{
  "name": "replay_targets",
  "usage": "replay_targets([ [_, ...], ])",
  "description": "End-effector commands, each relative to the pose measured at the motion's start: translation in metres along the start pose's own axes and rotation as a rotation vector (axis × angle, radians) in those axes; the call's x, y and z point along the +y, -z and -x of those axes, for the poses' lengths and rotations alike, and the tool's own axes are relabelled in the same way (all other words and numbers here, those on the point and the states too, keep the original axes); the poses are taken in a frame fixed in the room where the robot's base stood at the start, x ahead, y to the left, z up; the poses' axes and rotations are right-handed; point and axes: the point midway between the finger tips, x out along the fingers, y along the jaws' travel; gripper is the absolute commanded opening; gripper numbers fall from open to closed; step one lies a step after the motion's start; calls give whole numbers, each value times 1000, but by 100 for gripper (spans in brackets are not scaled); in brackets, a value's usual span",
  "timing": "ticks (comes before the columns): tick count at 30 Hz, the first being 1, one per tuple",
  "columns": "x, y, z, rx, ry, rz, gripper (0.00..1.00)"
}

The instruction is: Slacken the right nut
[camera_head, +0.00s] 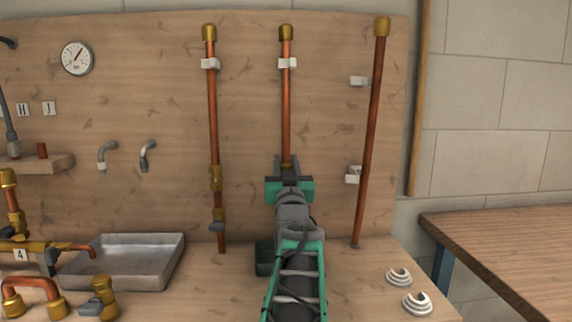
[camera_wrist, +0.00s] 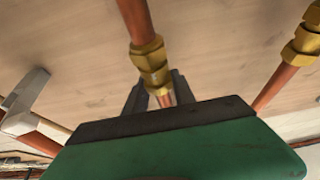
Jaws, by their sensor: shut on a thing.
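A brass fitting (camera_head: 287,160) on the middle upright copper pipe (camera_head: 287,110) is mostly hidden behind my gripper (camera_head: 289,179) in the head view. In the wrist view the brass right nut (camera_wrist: 153,78) shows clearly, with copper pipe on both sides of it. My gripper (camera_wrist: 156,98), with green body and dark jaws, has its fingers on either side of the nut's near end and is shut on it. The exact contact is partly hidden by the gripper's body.
A left copper pipe (camera_head: 212,115) carries another brass fitting (camera_head: 216,178). A leaning right pipe (camera_head: 372,130) stands beside white clips (camera_head: 353,174). A metal tray (camera_head: 124,262) lies at left. White ribbed pieces (camera_head: 416,303) sit at the bench's right. The board between the pipes is clear.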

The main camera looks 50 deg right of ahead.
Motion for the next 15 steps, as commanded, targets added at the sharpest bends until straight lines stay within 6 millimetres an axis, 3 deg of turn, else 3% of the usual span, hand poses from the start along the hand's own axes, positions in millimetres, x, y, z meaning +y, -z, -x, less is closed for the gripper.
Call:
replay_targets([
  [4,0,0,0,0,0,0,0],
  [15,2,-2,1,-1,16,-7,0],
])
